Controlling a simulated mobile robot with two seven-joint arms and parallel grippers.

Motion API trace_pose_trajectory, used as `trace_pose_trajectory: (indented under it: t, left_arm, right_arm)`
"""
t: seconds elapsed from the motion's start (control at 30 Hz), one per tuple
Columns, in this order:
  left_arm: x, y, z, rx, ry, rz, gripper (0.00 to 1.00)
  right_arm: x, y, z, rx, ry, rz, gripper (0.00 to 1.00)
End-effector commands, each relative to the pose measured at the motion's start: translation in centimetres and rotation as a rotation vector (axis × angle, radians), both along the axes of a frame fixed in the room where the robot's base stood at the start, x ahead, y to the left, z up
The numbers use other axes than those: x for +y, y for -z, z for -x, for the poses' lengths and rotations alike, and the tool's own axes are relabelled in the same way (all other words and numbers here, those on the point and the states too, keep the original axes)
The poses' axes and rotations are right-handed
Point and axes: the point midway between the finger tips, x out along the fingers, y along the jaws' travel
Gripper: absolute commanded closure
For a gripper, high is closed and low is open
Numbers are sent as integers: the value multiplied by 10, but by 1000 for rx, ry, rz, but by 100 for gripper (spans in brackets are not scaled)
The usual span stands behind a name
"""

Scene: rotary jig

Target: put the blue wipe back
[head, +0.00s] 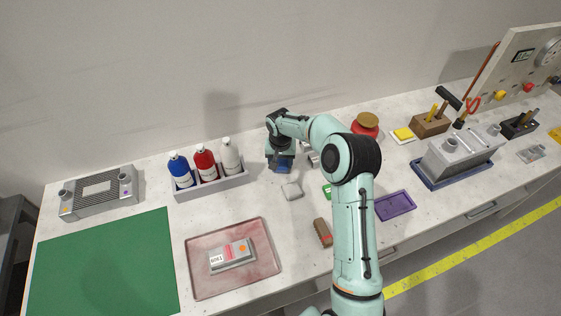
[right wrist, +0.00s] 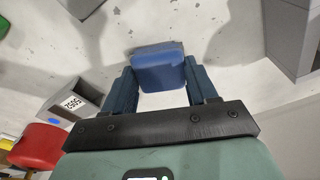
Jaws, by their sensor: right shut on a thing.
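The blue wipe (right wrist: 158,66) is a small rounded blue block. In the right wrist view it sits between the two dark blue fingers of my right gripper (right wrist: 160,84), which is shut on it. In the head view my right gripper (head: 281,166) is low over the back middle of the table, just right of the bottle rack, and the blue wipe (head: 283,168) shows only partly below it. I cannot tell whether the wipe touches the table. My left gripper is not in view.
A grey rack (head: 211,188) with blue, red and white bottles stands left of the gripper. A pale grey pad (head: 291,191) lies just in front. A purple tray (head: 404,204), a brush (head: 322,232) and a pink tray (head: 197,279) lie nearer the front.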

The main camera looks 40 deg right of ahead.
Motion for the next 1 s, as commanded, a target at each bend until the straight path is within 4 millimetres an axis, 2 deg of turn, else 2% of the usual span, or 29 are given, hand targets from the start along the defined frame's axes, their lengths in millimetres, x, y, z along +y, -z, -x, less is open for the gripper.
trace_pose_trajectory:
  t: [0.4,0.43,0.5,0.8,0.93,1.0]
  left_arm:
    - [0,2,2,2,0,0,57]
    - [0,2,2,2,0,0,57]
    - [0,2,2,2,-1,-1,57]
    - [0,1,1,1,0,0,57]
    - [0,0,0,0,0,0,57]
    - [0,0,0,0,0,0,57]
  right_arm:
    - [0,6,0,-1,0,0,71]
    - [0,6,0,-1,0,0,33]
    - [0,5,0,-1,0,0,17]
    - [0,3,-1,-2,1,0,17]
    - [0,-9,0,-5,1,2,17]
    - [1,-21,1,-7,2,1,17]
